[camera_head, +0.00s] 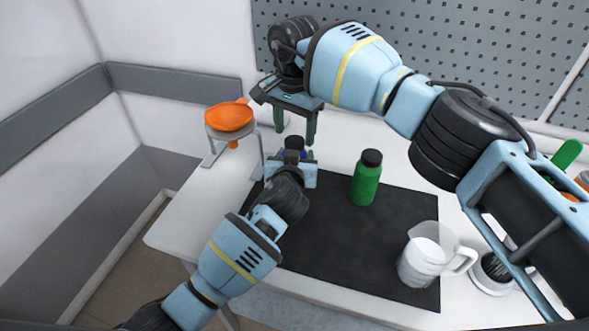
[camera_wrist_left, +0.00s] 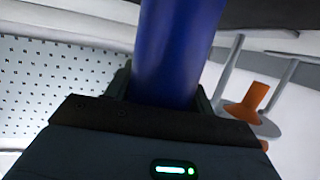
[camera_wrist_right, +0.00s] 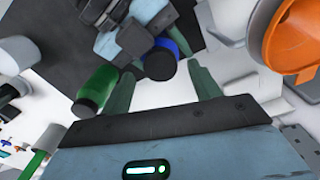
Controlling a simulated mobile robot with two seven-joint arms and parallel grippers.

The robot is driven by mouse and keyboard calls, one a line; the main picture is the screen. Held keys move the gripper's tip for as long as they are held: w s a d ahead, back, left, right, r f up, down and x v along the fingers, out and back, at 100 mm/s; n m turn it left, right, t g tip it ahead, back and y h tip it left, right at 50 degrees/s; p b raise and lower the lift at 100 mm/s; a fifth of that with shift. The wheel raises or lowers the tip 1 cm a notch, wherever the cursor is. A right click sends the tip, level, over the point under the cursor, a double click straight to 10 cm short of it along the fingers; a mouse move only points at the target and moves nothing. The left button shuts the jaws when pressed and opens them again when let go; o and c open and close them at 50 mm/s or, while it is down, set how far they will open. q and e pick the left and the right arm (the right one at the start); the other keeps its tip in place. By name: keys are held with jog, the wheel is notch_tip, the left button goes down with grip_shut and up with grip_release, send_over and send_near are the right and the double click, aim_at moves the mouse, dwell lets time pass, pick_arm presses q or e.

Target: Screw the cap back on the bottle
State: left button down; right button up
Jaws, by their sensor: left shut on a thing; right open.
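A blue bottle (camera_wrist_left: 175,55) is held in my left gripper (camera_head: 292,165), which is shut around its body. A black cap (camera_head: 294,143) sits on top of the bottle; it also shows in the right wrist view (camera_wrist_right: 160,62). How tightly the cap is seated cannot be told. My right gripper (camera_head: 297,130) is open, with its fingers pointing down just behind and above the cap. In the right wrist view the cap lies between the two fingers, seemingly beyond their tips and apart from them. Most of the bottle is hidden by my left gripper in the head view.
A green bottle with a black top (camera_head: 366,182) stands on the dark mat (camera_head: 330,255). A clear measuring jug (camera_head: 424,258) stands at the mat's front right. An orange funnel (camera_head: 230,117) sits in a stand at the left. A perforated wall (camera_head: 470,60) closes the back.

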notch_tip(320, 180, up, 2)
jog(key=shift+r, duration=0.15)
jog(key=shift+r+n, duration=1.6)
jog(key=shift+r, duration=0.15)
jog(key=shift+f, duration=4.05)
